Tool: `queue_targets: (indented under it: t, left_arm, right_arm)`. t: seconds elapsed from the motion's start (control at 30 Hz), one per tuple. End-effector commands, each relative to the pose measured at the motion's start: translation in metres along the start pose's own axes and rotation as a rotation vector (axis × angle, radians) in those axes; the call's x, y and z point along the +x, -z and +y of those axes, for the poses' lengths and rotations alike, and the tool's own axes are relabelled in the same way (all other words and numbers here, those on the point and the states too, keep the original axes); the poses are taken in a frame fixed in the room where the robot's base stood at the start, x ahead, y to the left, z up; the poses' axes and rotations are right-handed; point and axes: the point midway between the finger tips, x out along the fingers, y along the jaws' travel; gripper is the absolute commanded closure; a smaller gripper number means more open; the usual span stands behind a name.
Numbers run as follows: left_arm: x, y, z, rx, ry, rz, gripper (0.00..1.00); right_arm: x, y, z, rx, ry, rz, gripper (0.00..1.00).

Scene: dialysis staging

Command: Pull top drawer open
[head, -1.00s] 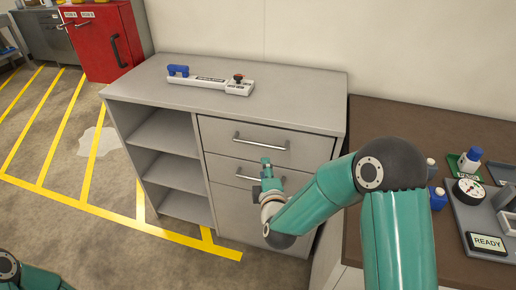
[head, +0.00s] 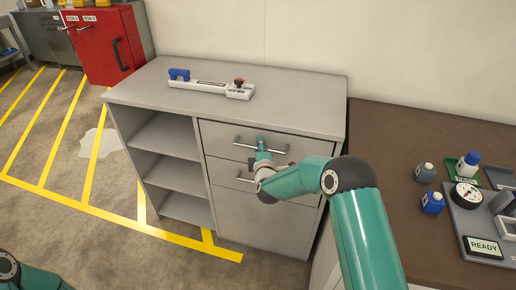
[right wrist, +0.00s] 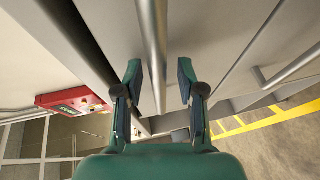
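The top drawer (head: 313,148) of the grey cabinet (head: 140,88) looks shut, its front flush with the cabinet. Its silver bar handle (head: 280,151) runs across the front. My right gripper (head: 262,145) is at the middle of this handle, covering part of it. In the right wrist view, my right gripper (right wrist: 158,72) is open, and the handle bar (right wrist: 154,40) runs between its two fingers with a gap on each side. My left gripper is out of view; only a piece of the left arm shows at the lower left.
A lower drawer with its own handle (head: 243,178) is just below. A white device with a blue part (head: 179,74) lies on the cabinet top. Open shelves (head: 165,135) are at left. A brown counter (head: 400,125) with bottles and a tray stands at right.

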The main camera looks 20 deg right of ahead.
Motion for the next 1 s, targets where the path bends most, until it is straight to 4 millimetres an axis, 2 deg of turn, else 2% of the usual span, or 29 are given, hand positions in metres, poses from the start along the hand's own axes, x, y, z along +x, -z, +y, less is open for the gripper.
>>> queue_targets:
  t: [0.27, 0.37, 0.5, 0.53, 0.8, 0.83, 0.9, 1.0]
  left_arm:
    - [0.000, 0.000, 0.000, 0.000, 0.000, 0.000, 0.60]
    - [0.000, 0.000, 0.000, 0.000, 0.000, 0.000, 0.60]
    - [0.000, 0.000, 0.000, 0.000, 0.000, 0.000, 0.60]
    - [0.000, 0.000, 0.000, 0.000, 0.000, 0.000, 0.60]
    - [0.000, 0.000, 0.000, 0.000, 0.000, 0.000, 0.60]
    - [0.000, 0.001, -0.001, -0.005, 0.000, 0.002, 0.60]
    - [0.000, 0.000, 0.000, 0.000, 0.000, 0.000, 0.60]
    - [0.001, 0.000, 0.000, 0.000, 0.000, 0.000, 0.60]
  right_arm:
    - [0.002, 0.000, 0.000, 0.000, 0.001, 0.000, 0.61]
    - [0.001, -0.001, 0.000, 0.000, 0.000, 0.000, 0.74]
    - [0.001, -0.001, 0.000, 0.000, 0.000, 0.000, 0.98]
    - [0.001, -0.001, 0.000, 0.000, 0.001, 0.000, 1.00]
    - [0.001, -0.001, -0.001, 0.000, 0.003, -0.001, 1.00]
    - [-0.001, 0.010, -0.003, 0.000, 0.003, 0.005, 1.00]
    - [0.000, 0.005, -0.002, -0.001, 0.003, 0.003, 1.00]
    - [-0.002, 0.008, -0.003, -0.002, 0.005, 0.009, 1.00]
